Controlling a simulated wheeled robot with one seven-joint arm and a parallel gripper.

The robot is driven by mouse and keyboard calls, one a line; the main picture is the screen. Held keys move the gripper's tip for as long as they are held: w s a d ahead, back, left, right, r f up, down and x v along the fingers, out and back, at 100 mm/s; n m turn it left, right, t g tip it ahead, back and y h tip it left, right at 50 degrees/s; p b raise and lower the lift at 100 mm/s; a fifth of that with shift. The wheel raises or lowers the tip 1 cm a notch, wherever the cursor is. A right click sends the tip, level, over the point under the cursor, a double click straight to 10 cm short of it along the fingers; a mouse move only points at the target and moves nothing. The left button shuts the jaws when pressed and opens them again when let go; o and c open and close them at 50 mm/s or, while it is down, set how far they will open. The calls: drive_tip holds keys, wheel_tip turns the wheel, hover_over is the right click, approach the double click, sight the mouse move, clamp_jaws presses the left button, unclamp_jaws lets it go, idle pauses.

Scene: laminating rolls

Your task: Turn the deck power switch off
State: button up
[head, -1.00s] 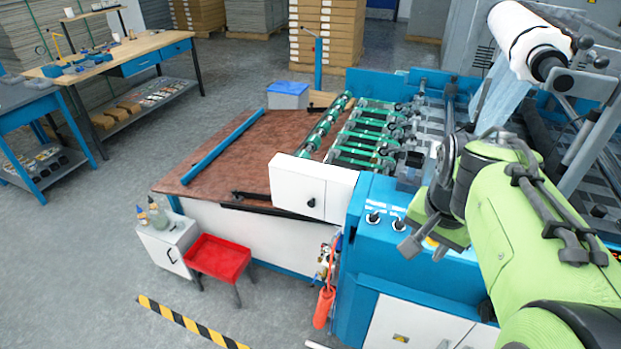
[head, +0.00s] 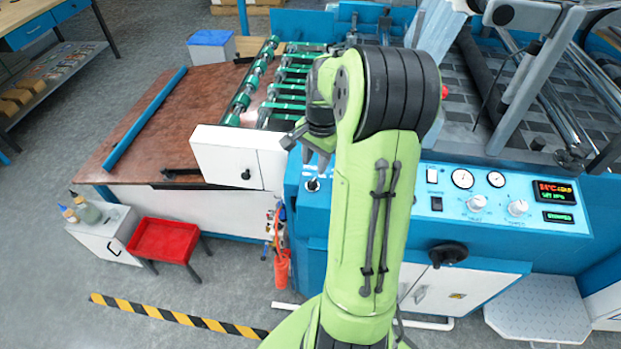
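The blue machine's front panel (head: 548,198) carries several controls, and I cannot read which one is labelled deck power. A dark knob or switch (head: 312,185) sits on the panel's left part, just below my gripper. A large black rotary handle (head: 447,255) is on the panel's lower front. My gripper (head: 306,154) hangs above the panel's left end, pointing down. Its grey fingers look spread, with nothing seen between them. My green arm hides the panel's middle.
A white box (head: 228,157) stands left of my gripper.

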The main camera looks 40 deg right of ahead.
sight(312, 182)
drive_tip(key=f, duration=0.4)
drive_tip(key=f+b, duration=0.1)
drive_tip(key=f, duration=0.2)
drive_tip(key=shift+w+a+f, duration=0.1)
drive_tip(key=shift+w, duration=0.2)
drive_tip(key=shift+c, duration=0.3)
drive_tip(key=shift+s, duration=0.1)
clamp_jaws()
